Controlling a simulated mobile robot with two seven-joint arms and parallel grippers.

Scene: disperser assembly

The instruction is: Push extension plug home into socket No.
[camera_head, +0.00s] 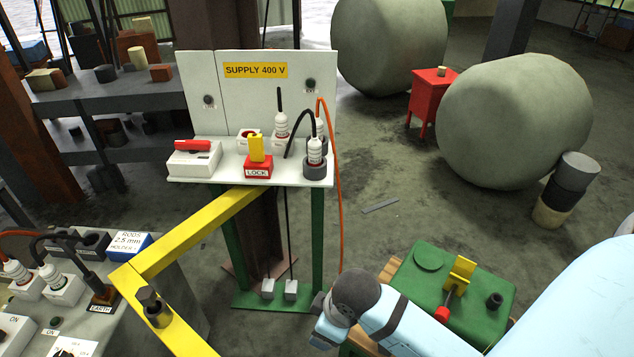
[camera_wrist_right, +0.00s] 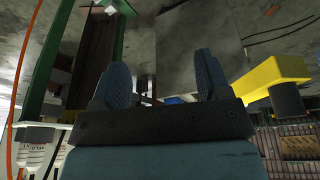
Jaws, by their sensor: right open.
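On the supply shelf (camera_head: 310,180), several white ribbed plugs stand upright in sockets. The front right plug (camera_head: 314,150) sits in a dark round socket (camera_head: 315,170) and carries a black cable. Another plug (camera_head: 281,124) stands behind it to the left, and one with an orange cable (camera_head: 328,120) is partly hidden behind it. I cannot tell which is the extension plug or how deep each sits. My right gripper (camera_wrist_right: 163,80) is open and empty in the wrist view. In the head view, my right arm's end is below the shelf, apart from the plugs. My left gripper is out of view.
A red LOCK block (camera_head: 258,167) with a yellow part and a red-handled switch box (camera_head: 194,158) share the shelf. A yellow rail (camera_head: 190,240) crosses at left. A green table (camera_head: 415,285) stands at right. Large grey drums (camera_head: 515,120) stand behind. Floor between is mostly clear.

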